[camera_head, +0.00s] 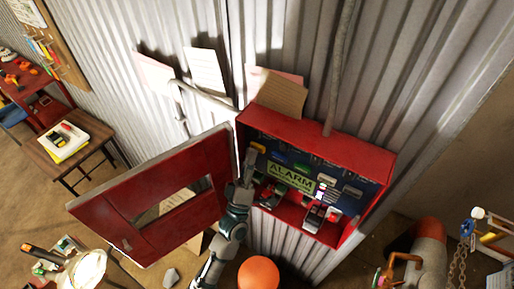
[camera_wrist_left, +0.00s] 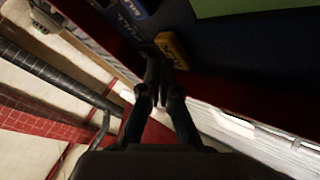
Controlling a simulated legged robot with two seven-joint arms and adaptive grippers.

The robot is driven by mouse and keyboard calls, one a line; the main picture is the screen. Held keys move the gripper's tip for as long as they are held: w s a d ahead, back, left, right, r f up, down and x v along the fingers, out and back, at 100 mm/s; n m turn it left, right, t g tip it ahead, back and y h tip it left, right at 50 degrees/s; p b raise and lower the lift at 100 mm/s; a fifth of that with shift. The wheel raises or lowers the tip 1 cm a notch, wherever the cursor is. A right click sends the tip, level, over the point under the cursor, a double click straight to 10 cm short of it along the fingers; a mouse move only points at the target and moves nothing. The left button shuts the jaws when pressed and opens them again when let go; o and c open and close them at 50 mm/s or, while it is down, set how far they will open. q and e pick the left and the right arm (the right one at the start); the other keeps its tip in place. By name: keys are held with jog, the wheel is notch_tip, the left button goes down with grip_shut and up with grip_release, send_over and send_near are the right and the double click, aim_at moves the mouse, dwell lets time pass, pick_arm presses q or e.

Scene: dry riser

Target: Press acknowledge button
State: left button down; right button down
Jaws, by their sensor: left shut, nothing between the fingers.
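A red wall cabinet (camera_head: 312,137) stands open, with a dark panel and a green ALARM display (camera_head: 290,176) inside. A small yellow button (camera_head: 258,147) sits at the panel's upper left; it also shows in the left wrist view (camera_wrist_left: 172,48), with dark lettering too blurred to read surely. My left gripper (camera_head: 250,158) is shut and empty at the cabinet's left edge, just below the yellow button. In the left wrist view its fingertips (camera_wrist_left: 160,75) lie close to the button; I cannot tell whether they touch it. My right gripper is not in view.
The red cabinet door (camera_head: 105,207) with a window hangs open on the left, close beside my left arm. Blue labelled blocks (camera_wrist_left: 128,10) sit near the yellow button. Devices (camera_head: 315,217) fill the cabinet bottom. A conduit (camera_head: 338,70) runs down to the cabinet top.

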pick_arm(q)
jog(key=shift+w+d, duration=0.3)
jog(key=shift+w, duration=0.1)
dwell(0.4)
dwell(0.4)
jog(key=shift+s+a, duration=0.55)
jog(key=shift+s, duration=0.2)
jog(key=s+a+p, duration=0.1)
jog(key=s, duration=0.1)
jog(key=s+a, duration=0.2)
jog(key=shift+p, duration=0.35)
dwell(0.5)
